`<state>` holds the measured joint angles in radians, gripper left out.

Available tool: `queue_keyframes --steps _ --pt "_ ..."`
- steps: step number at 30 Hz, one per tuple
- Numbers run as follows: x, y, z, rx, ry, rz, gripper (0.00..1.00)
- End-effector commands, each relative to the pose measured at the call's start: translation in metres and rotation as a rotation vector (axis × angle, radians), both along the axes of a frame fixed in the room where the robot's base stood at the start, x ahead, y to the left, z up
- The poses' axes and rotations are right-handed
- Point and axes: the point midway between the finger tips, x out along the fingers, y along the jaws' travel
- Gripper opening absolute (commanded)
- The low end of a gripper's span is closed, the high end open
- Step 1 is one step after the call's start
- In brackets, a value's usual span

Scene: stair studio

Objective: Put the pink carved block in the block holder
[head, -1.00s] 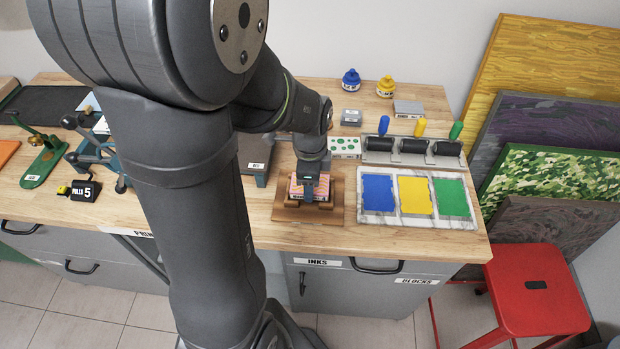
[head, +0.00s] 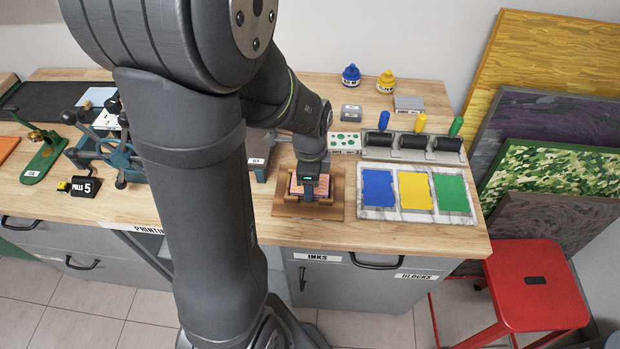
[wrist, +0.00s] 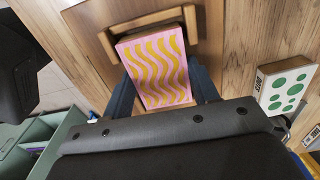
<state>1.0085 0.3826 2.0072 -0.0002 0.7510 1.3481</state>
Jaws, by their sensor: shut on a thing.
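The pink carved block (wrist: 158,68) has yellow wavy lines on its top. My gripper (wrist: 163,95) is shut on it, a dark finger at each side. In the head view the block (head: 295,187) shows only partly behind my gripper (head: 309,190). The block holder is a wooden base with raised rails (head: 281,209), near the front edge of the bench. The block is over the holder, low between its rails. In the wrist view a holder rail (wrist: 152,20) shows just beyond the block. I cannot tell whether the block touches the holder's base.
A marble slab (head: 374,214) with blue, yellow and green ink patches lies right of the holder. Rollers (head: 411,146) stand in a rack behind it. A green-dotted block (head: 345,143) lies behind the holder. A press (head: 105,150) stands at the left.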

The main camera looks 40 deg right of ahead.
Motion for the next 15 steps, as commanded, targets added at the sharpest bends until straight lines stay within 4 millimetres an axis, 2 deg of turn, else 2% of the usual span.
queue_keyframes --steps 8,9,12,15 --pt "-0.0001 0.0001 0.0001 0.0 0.0 0.0 0.3" --pt "-0.0001 0.0001 0.0001 0.0 0.0 0.0 0.6" --pt "-0.0001 0.0001 0.0001 0.0 0.0 0.0 0.79" --pt "-0.0001 0.0001 0.0001 0.0 0.0 0.0 0.79"
